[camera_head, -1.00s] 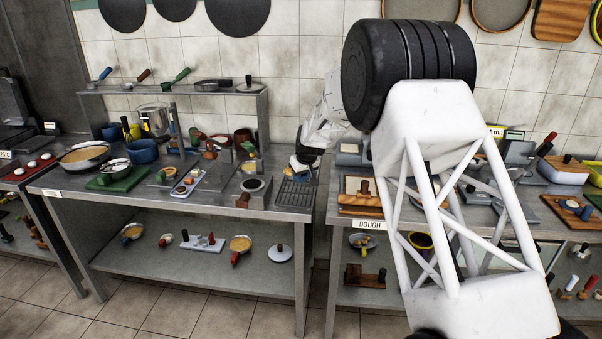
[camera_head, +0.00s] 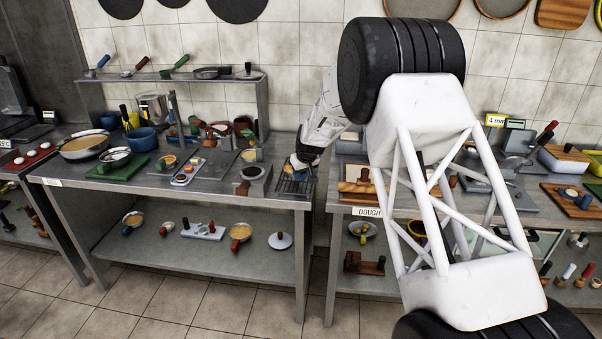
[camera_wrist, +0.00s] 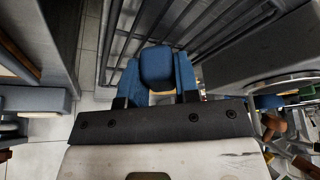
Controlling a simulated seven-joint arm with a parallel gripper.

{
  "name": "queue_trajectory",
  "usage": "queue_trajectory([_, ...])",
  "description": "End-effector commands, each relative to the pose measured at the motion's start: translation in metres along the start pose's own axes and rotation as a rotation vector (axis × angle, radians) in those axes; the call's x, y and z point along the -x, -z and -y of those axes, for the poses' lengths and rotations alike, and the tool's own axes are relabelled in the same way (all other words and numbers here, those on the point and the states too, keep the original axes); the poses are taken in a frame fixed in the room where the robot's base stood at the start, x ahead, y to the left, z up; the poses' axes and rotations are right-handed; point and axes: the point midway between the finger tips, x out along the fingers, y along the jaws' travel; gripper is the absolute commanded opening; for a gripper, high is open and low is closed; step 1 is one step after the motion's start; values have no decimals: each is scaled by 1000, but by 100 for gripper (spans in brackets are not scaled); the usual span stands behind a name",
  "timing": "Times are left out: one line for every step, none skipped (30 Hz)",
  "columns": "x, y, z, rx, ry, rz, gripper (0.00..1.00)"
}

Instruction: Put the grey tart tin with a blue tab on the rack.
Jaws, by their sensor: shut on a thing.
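My gripper (camera_head: 297,164) is at the right end of the left table, shut on the blue tab (camera_wrist: 157,66) of the grey tart tin. In the wrist view the tab sits between my two blue fingers. The tin's body is mostly hidden behind the tab and my gripper. The dark wire rack (camera_head: 292,187) lies on the table's right front corner, and its bars (camera_wrist: 200,28) fill the top of the wrist view. My gripper is over the rack's back part. I cannot tell whether the tin touches the bars.
A grey block-like vessel (camera_head: 253,178) stands just left of the rack. A gap to the floor separates this table from the right table marked DOUGH (camera_head: 368,211). Trays, pans and a green board (camera_head: 122,176) crowd the left table.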

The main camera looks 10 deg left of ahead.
Motion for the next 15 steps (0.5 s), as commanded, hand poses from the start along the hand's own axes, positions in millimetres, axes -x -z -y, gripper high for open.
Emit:
queue_trajectory([0, 0, 0, 0, 0, 0, 0])
queue_trajectory([0, 0, 0, 0, 0, 0, 0])
queue_trajectory([0, 0, 0, 0, 0, 0, 0])
queue_trajectory([0, 0, 0, 0, 0, 0, 0])
queue_trajectory([0, 0, 0, 0, 0, 0, 0])
queue_trajectory([0, 0, 0, 0, 0, 0, 0])
queue_trajectory([0, 0, 0, 0, 0, 0, 0])
queue_trajectory([0, 0, 0, 0, 0, 0, 0])
queue_trajectory([-1, 0, 0, 0, 0, 0, 0])
queue_trajectory([-1, 0, 0, 0, 0, 0, 0])
queue_trajectory([-1, 0, 0, 0, 0, 0, 0])
queue_trajectory([-2, -1, 0, 0, 0, 0, 0])
queue_trajectory([-2, -1, 0, 0, 0, 0, 0])
queue_trajectory([-2, -1, 0, 0, 0, 0, 0])
queue_trajectory([-3, -1, 0, 0, 0, 0, 0])
